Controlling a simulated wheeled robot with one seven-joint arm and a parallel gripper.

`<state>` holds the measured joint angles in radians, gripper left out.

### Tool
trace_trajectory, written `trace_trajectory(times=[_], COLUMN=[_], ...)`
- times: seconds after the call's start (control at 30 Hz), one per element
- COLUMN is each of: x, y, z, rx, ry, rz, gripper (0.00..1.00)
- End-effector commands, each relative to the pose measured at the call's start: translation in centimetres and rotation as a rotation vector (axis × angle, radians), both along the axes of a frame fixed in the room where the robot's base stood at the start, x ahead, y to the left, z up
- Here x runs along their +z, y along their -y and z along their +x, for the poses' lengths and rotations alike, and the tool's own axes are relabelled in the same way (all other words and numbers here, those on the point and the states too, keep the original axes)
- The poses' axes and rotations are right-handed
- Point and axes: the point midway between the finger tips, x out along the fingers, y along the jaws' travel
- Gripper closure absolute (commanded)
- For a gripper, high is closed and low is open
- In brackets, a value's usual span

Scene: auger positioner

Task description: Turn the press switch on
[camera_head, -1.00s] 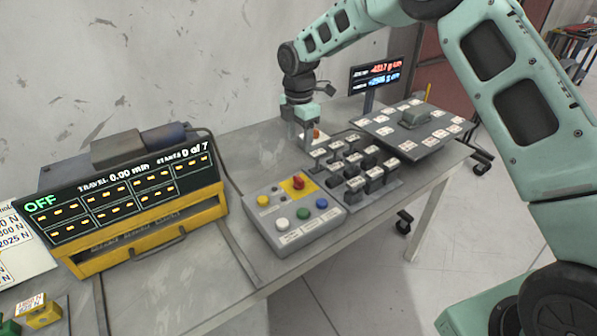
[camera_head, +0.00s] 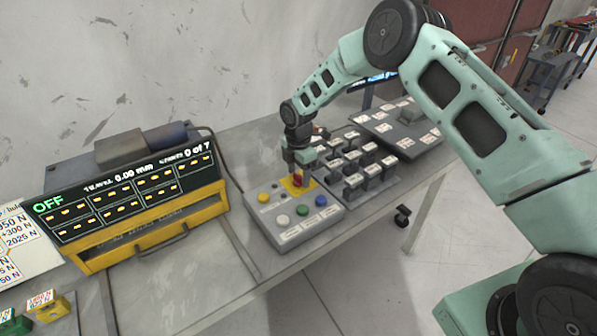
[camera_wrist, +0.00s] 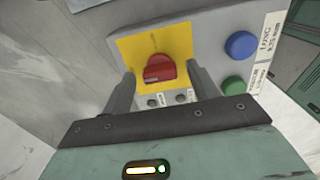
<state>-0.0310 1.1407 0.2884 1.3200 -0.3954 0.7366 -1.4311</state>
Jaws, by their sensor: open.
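The press switch is a red rotary knob (camera_wrist: 158,68) on a yellow square plate (camera_wrist: 182,38), on a grey control box (camera_head: 270,222). In the head view the red knob (camera_head: 297,178) is partly hidden by my gripper. My gripper (camera_wrist: 160,80) is open, with one finger on each side of the knob in the wrist view. I cannot tell whether the fingers touch it. The display (camera_head: 120,195) with a yellow frame reads OFF and travel 0.00 mm.
The control box also carries blue (camera_head: 321,201), green (camera_head: 302,210) and white (camera_head: 283,220) buttons. Several labelled dark blocks (camera_head: 352,165) stand right of it, and a dark board (camera_head: 415,135) with labels lies beyond. Bare table lies between the box and the display.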

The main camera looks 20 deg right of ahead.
Motion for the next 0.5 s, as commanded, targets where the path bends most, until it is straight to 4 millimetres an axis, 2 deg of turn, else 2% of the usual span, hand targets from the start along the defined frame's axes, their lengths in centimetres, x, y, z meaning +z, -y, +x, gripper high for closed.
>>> trace_trajectory(times=[0.1, 0.2, 0.27, 0.5], x=[0.00, 0.01, 0.02, 0.00], y=[0.00, -0.01, -0.01, -0.02], z=[0.00, 0.00, 0.00, -0.01], rx=[0.000, 0.000, 0.000, -0.010], ry=[0.000, 0.000, 0.000, 0.000], rz=[0.000, 0.000, 0.000, 0.000], gripper=[0.43, 0.71, 0.85, 0.85])
